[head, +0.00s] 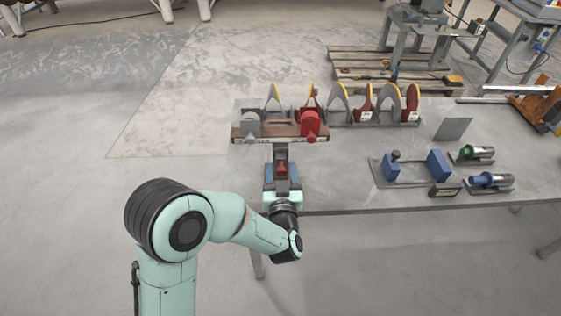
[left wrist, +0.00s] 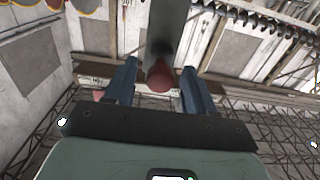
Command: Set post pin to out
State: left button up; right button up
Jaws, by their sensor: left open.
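The post pin appears to be the red knob (head: 281,168) at the near end of a grey bar (head: 280,150), by the table's front edge below the auger rack. My left gripper (head: 281,173) is open, with one blue finger on each side of the knob. In the left wrist view the round red knob (left wrist: 161,76) sits between the two open fingers of my left gripper (left wrist: 159,80), with a gap on both sides. The grey bar (left wrist: 167,25) runs up from it. How far the pin sticks out is hard to tell. My right gripper is not in view.
A brown rail (head: 280,130) with a red block (head: 309,121) and a grey block (head: 250,125) lies behind the gripper. Grey and red curved plates (head: 385,101) stand to its right. A blue-ended fixture (head: 413,170) and cylinders (head: 490,180) occupy the table's right part.

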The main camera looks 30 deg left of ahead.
pick_arm(q)
jog(key=shift+w+a, duration=0.1)
jog(key=shift+w, duration=0.1)
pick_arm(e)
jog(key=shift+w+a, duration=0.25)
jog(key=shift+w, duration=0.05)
pick_arm(q)
grip_shut()
